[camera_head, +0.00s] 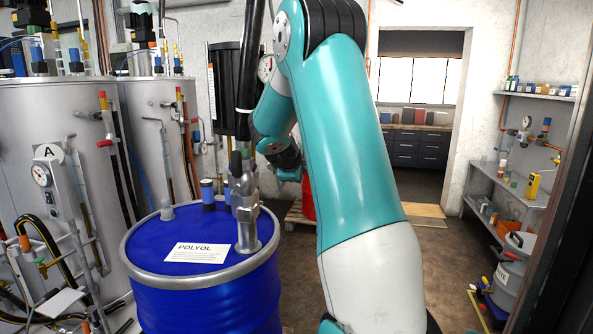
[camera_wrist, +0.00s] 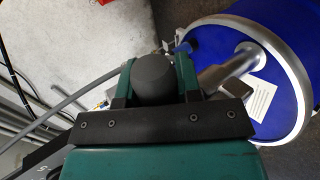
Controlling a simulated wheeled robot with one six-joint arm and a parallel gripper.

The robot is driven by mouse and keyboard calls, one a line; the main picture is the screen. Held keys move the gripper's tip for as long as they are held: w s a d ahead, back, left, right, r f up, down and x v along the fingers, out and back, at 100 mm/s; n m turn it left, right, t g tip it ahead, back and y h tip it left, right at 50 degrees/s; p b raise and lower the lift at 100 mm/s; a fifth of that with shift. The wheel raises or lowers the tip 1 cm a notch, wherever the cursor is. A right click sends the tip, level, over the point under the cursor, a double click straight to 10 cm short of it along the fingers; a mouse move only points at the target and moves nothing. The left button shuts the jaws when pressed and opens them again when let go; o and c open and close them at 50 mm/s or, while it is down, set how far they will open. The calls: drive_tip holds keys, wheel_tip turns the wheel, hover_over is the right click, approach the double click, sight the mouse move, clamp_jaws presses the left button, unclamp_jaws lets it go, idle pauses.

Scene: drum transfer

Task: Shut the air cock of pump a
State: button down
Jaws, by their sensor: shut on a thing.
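A blue drum (camera_head: 201,274) labelled POLYOL stands at centre left in the head view. A silver pump (camera_head: 244,205) stands upright in its lid; the drum also shows at the right of the wrist view (camera_wrist: 215,40), with the silver pump tube (camera_wrist: 228,74) running toward my gripper. My gripper (camera_wrist: 157,70) shows in the wrist view, its teal jaws shut on a dark, round-topped thing (camera_wrist: 155,80). I cannot tell whether this is part of the air cock. A small blue piece (camera_wrist: 182,46) lies near the right fingertip. In the head view my arm hides the jaws.
Silver tanks (camera_head: 40,118), one marked A, stand at the left with gauges, hoses and valves. A shelf (camera_head: 530,94) and a grey container (camera_head: 510,270) are at the right. Behind the drum is a red drum (camera_head: 307,200) on a pallet. Brown floor (camera_head: 440,260) is clear right of my arm.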

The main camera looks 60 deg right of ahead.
drive_tip(key=shift+r, duration=0.15)
drive_tip(key=c, duration=0.8)
unclamp_jaws()
drive_tip(key=b+v, duration=0.5)
drive_tip(key=v, duration=1.2)
drive_tip(key=shift+s+a, duration=0.1)
